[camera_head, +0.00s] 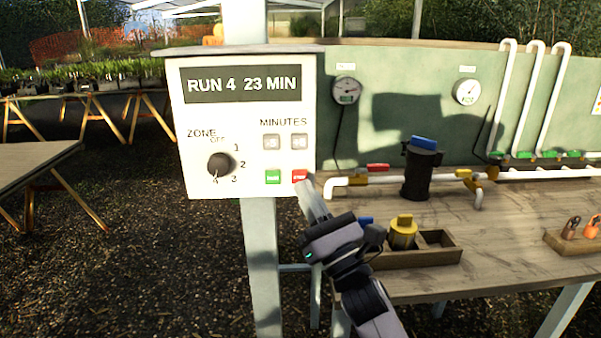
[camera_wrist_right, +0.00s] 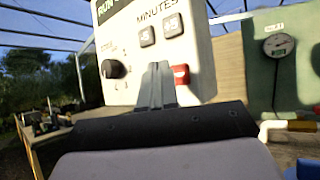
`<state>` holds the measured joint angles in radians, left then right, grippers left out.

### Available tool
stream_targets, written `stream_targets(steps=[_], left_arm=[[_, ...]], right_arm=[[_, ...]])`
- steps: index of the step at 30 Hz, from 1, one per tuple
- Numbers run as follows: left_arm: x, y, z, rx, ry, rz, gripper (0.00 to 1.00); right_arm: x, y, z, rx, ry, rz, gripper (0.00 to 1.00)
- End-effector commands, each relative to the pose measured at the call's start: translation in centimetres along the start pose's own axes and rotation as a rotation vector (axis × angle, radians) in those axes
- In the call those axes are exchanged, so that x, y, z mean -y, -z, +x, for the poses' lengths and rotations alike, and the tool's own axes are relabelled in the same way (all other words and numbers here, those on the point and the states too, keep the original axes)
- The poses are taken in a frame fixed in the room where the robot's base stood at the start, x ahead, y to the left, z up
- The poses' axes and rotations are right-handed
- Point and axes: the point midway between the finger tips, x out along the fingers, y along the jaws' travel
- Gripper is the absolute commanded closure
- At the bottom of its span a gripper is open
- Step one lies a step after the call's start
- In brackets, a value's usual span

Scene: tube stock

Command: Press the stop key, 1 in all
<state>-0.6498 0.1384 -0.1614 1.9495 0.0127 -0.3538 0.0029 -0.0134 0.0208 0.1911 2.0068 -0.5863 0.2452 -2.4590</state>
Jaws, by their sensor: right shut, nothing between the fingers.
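A white control box (camera_head: 245,120) on a post carries a display (camera_head: 241,84) reading RUN 4 23 MIN. The red stop key (camera_head: 300,176) is at its lower right, beside a green key (camera_head: 273,177). My right gripper (camera_head: 308,187) is shut and empty, its fingertips just below and right of the red key in the head view. In the right wrist view, the shut fingers (camera_wrist_right: 158,72) point at the box, and the red key (camera_wrist_right: 181,75) shows to their right. I cannot tell whether the fingertips touch the box. My left gripper is not in view.
Two grey minutes keys (camera_head: 285,142) and a zone dial (camera_head: 220,165) are on the same panel. A workbench (camera_head: 500,220) at right bears white pipes, a black filter (camera_head: 421,170) and a wooden tray (camera_head: 415,257). A table (camera_head: 35,162) stands at left.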

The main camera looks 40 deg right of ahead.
Motion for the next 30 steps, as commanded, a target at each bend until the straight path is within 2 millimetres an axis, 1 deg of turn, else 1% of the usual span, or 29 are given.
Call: stream_targets(steps=[6, 30], left_arm=[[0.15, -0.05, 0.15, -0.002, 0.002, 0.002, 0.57], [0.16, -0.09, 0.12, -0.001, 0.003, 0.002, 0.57]], right_arm=[[0.68, 0.27, 0.37, 0.001, -0.003, 0.001, 1.00], [0.71, 0.26, 0.37, 0.000, -0.002, 0.002, 1.00]])
